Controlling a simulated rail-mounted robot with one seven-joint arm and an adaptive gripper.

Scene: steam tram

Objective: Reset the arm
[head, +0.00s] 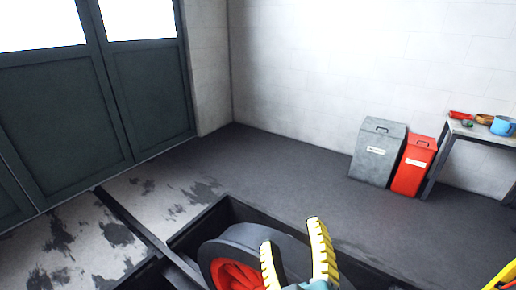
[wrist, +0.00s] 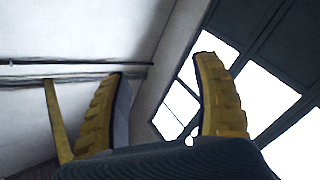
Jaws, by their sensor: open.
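My gripper (head: 295,258) shows at the bottom middle of the head view, with two yellow ridged fingers pointing up. The fingers stand apart and nothing is between them. In the wrist view my gripper (wrist: 160,110) is also open and empty, pointing up toward the ceiling and bright window panes (wrist: 265,105). In the head view the fingers appear in front of a dark wheel with a red centre (head: 232,272); I cannot tell how far apart they are.
The wheel sits in a dark-edged pit (head: 228,212). Dark double doors (head: 75,115) stand at left. A grey bin (head: 378,152) and a red bin (head: 412,166) stand by the wall, beside a table (head: 478,135) with a blue mug (head: 502,126). The floor between is clear.

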